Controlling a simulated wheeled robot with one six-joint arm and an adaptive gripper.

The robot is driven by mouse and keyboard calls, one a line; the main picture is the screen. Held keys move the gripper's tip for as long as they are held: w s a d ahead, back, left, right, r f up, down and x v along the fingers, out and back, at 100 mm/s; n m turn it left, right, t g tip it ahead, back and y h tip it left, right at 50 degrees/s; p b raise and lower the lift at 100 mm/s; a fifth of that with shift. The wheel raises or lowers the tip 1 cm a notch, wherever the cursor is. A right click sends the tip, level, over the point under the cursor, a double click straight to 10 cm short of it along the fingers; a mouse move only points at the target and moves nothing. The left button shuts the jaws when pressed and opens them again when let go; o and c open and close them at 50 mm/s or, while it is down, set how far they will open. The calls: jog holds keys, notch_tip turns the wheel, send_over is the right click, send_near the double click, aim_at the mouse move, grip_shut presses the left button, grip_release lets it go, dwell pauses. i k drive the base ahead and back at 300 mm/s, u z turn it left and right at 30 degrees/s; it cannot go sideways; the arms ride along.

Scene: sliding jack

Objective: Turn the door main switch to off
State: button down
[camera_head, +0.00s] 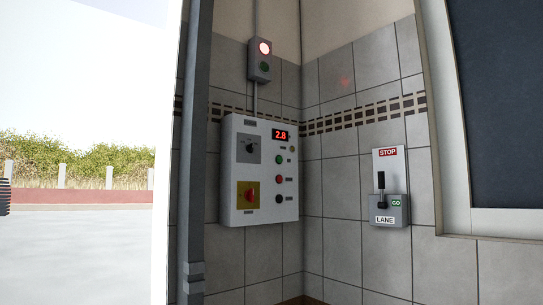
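A light grey control box (232,130) is mounted on the tiled wall near the middle of the view. At its lower left is a red rotary knob (249,195) on a yellow plate (241,204), which looks like a main switch. The knob's handle looks roughly upright, slightly tilted. Above it is a black rotary knob (250,148) on a grey plate. The labels are too small to read, so I cannot tell by text which is the door main switch. My gripper is not in view.
The box also has a red display (280,135) reading 2.8 and several round buttons. A signal box (259,66) with a lit red lamp hangs above. A grey post (193,150) stands left of the box.

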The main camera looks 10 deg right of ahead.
aim_at(249, 195)
jog(key=u, duration=0.05)
jog(key=k, duration=0.5)
jog(key=u, duration=0.6)
jog(key=i, duration=1.3)
jog(key=z, duration=0.45)
jog(key=i, duration=0.9)
jog(key=z, duration=0.9)
